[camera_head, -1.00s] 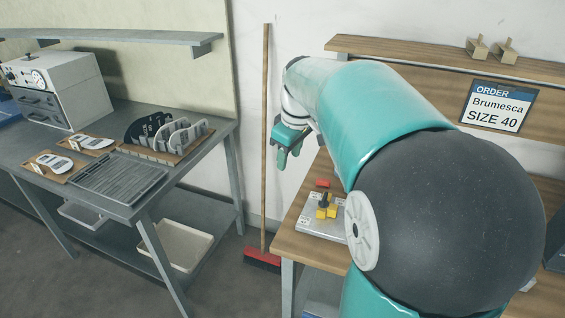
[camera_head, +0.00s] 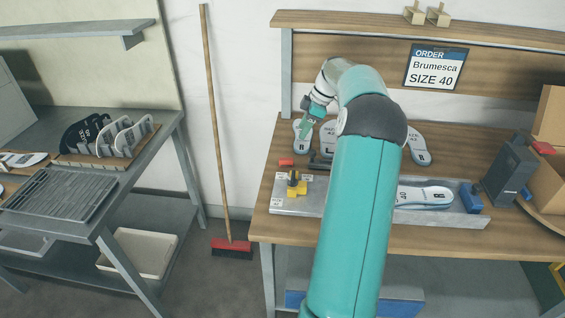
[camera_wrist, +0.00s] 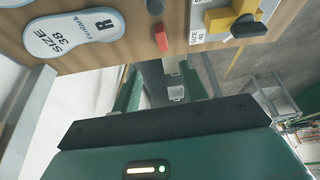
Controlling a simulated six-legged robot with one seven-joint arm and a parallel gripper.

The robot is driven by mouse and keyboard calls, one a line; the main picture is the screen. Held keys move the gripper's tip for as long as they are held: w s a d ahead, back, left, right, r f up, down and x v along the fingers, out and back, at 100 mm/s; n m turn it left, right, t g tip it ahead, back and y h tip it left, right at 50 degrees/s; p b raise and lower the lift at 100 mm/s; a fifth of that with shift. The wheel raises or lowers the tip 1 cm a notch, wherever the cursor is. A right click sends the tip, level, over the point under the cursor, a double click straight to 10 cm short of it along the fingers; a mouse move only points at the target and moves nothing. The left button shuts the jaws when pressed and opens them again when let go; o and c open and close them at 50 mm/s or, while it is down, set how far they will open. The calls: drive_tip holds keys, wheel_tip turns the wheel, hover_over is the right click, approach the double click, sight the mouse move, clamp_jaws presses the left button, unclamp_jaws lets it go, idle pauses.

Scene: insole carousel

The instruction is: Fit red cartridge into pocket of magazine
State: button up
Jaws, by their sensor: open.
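The small red block (camera_head: 287,162), which I take for the red cartridge, lies on the wooden bench just behind the left end of a metal plate. It also shows in the wrist view (camera_wrist: 161,39), beyond my fingertips. My gripper (camera_head: 305,133) is above the back left of the bench, in front of an insole. In the wrist view my gripper (camera_wrist: 160,72) has its fingers apart with nothing held between them. I cannot tell for sure which part is the magazine; its pocket is not clear to me.
The metal plate (camera_head: 281,207) carries a yellow block (camera_head: 304,189) with a dark knob, size labels and an insole (camera_head: 425,195). A dark device (camera_head: 508,172) stands right. Several insoles line the bench back. A broom (camera_head: 215,120) leans left of the bench.

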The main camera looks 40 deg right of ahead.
hover_over(287, 159)
drive_tip(key=s+d, duration=0.1)
drive_tip(key=d, duration=0.1)
drive_tip(key=f, duration=0.7)
drive_tip(key=shift+s, duration=0.2)
drive_tip(key=x, duration=0.6)
drive_tip(key=shift+s+a, duration=0.1)
drive_tip(key=shift+s, duration=0.15)
clamp_jaws()
